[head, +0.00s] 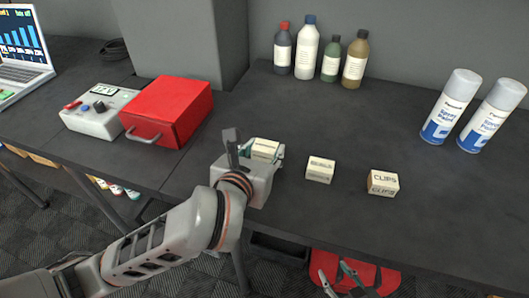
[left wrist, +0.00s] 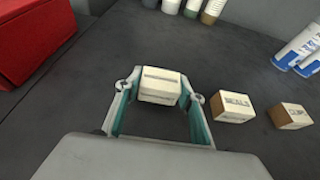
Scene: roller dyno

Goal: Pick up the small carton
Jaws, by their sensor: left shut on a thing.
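Several small cream cartons with printed labels stand in a row on the dark bench. The leftmost carton (head: 265,149) is between the fingers of my left gripper (head: 262,155), which is shut on it; it also shows in the left wrist view (left wrist: 159,85), with a finger at each side. Whether it is clear of the bench I cannot tell. The middle carton (head: 320,169), marked SEALS in the left wrist view (left wrist: 233,107), and the right carton (head: 383,183), marked CLIPS, stand free to the right.
A red box (head: 166,110) and a grey meter (head: 100,112) stand left of my gripper. Several bottles (head: 306,48) are at the back wall. Two spray cans (head: 450,106) stand at the right. The bench between is clear. A red bin (head: 350,268) is below the front edge.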

